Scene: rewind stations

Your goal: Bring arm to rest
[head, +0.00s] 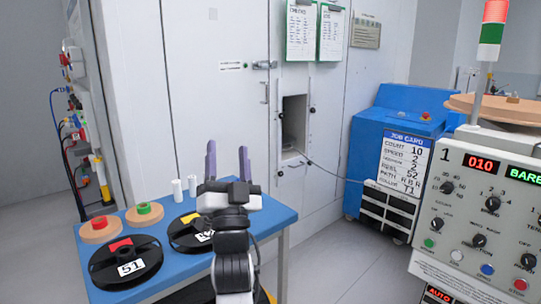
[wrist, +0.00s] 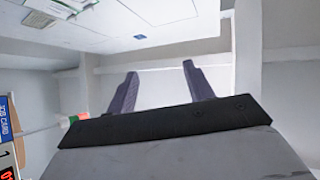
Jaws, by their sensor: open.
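My gripper (head: 228,163) shows in the head view with its two purple-grey fingers pointing up and apart. It is open and empty, raised above the near right part of the blue table (head: 283,214). In the wrist view my gripper (wrist: 160,88) also shows its two fingers spread, with nothing between them. The wrist camera faces the ceiling and upper walls. My arm hides part of the table and part of the black reel (head: 182,237) beside it.
A second black reel (head: 125,265) marked 51, two wooden discs with coloured centres and two white cylinders (head: 177,190) are on the table. A blue machine with a job card (head: 403,162) stands right of centre. A control panel (head: 487,215) is at near right. Floor between is clear.

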